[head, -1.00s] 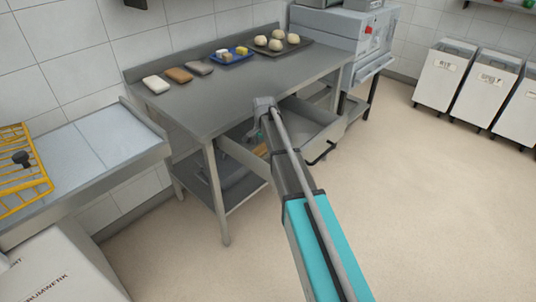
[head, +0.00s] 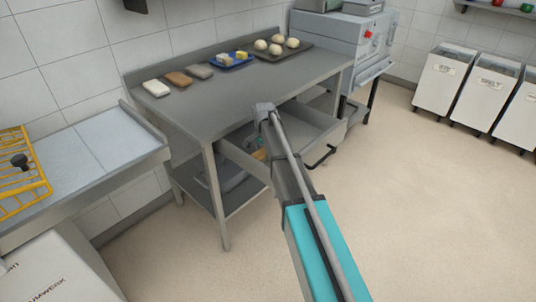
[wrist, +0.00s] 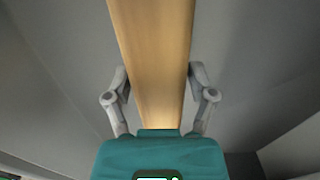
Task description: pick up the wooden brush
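The wooden brush (wrist: 155,55) shows in the wrist view as a long, pale brown piece running from the top edge down to my gripper's teal body. In the head view a small part of the brush (head: 259,154) shows inside the open drawer. My gripper (wrist: 159,75) has one grey finger on each side of the wood, with the tips close to its edges. Whether the fingers press on it cannot be told. The brush's bristles are not seen.
The open drawer (head: 318,122) hangs under a steel table (head: 235,100). Its walls stand close around my gripper. On the tabletop are a blue tray (head: 232,64), a dark tray with dough balls (head: 268,50) and several small blocks.

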